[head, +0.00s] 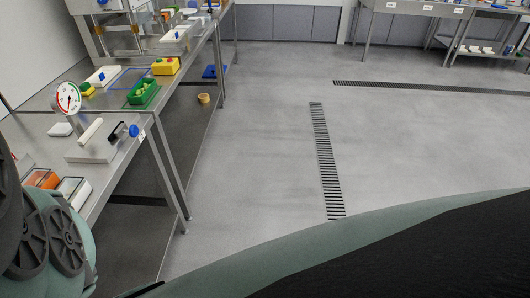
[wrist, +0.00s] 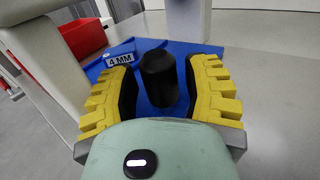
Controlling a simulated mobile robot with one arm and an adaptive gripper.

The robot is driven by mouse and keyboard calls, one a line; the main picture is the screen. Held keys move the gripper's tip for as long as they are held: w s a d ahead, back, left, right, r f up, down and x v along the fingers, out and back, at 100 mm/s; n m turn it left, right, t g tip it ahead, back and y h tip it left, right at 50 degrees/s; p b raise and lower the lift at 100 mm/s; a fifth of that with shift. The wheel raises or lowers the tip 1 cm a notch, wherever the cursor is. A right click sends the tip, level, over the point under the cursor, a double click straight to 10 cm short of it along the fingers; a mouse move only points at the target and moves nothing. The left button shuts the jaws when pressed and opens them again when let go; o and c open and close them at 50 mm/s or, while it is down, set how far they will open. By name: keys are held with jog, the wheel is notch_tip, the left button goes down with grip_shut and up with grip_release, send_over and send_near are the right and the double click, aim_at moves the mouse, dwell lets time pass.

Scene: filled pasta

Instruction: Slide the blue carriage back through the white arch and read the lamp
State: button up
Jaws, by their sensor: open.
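In the wrist view the blue carriage (wrist: 205,50) lies in front of my gripper, with a "4 MM" label on its left part. A black upright knob (wrist: 160,78) stands on it. My gripper (wrist: 161,70) is open, its yellow ribbed fingers on either side of the knob; contact with it cannot be told. A white post (wrist: 52,62) rises close at the left and another white post (wrist: 188,18) stands behind the carriage. No lamp can be made out in the wrist view.
A red bin (wrist: 83,37) is behind the left post. In the head view a steel bench (head: 50,128) on the left carries a dial gauge (head: 67,98), a green tray (head: 143,93) and a yellow block (head: 166,66).

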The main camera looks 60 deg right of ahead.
jog(key=shift+x, duration=1.2)
jog(key=shift+o, duration=0.2)
grip_shut()
jog(key=shift+a+r, duration=0.15)
